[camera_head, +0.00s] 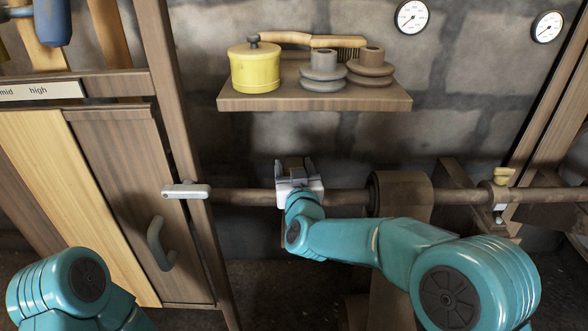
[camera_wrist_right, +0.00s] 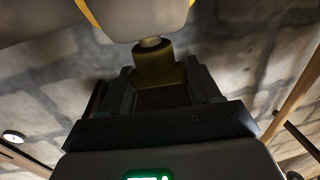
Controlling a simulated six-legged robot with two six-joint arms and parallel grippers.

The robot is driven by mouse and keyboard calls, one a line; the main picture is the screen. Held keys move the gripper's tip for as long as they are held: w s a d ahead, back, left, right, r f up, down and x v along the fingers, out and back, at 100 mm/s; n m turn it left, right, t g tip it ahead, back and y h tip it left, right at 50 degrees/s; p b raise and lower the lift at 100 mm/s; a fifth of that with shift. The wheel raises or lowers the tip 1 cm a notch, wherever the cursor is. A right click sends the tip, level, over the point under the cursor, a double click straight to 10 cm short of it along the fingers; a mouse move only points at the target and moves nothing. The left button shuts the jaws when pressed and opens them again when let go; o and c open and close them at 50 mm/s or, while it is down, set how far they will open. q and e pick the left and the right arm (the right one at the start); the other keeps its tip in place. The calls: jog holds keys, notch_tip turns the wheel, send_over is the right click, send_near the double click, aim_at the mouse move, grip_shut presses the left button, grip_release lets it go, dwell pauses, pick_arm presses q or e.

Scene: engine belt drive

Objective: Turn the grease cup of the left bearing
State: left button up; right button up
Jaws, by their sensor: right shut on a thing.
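My right gripper (camera_head: 295,172) is at the left bearing, over the shaft (camera_head: 240,197), and covers most of that bearing. In the right wrist view, the grease cup (camera_wrist_right: 160,64), a dull brass piece on a short pale stem, sits between the two fingers. My right gripper (camera_wrist_right: 158,88) is shut on it. In the head view the cup is mostly hidden by the gripper, so I cannot tell how far it is turned. My left arm shows at the lower left; its gripper is out of view.
A wooden shelf (camera_head: 315,102) above holds a yellow pot (camera_head: 254,70), a brush (camera_head: 310,40) and stepped pulleys (camera_head: 323,72). A drum (camera_head: 402,195) sits on the shaft right of the gripper. Another brass cup (camera_head: 503,174) stands at right.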

jog(key=shift+r+m+h+p, duration=0.1)
jog(key=shift+m+h+p, duration=0.65)
jog(key=shift+h, duration=0.55)
jog(key=o, duration=1)
jog(key=shift+c, duration=0.2)
jog(key=s+p, duration=0.2)
jog(key=s, duration=1.4)
jog(key=shift+s+p, duration=0.15)
jog(key=shift+p, duration=0.15)
jog(key=shift+a, duration=0.1)
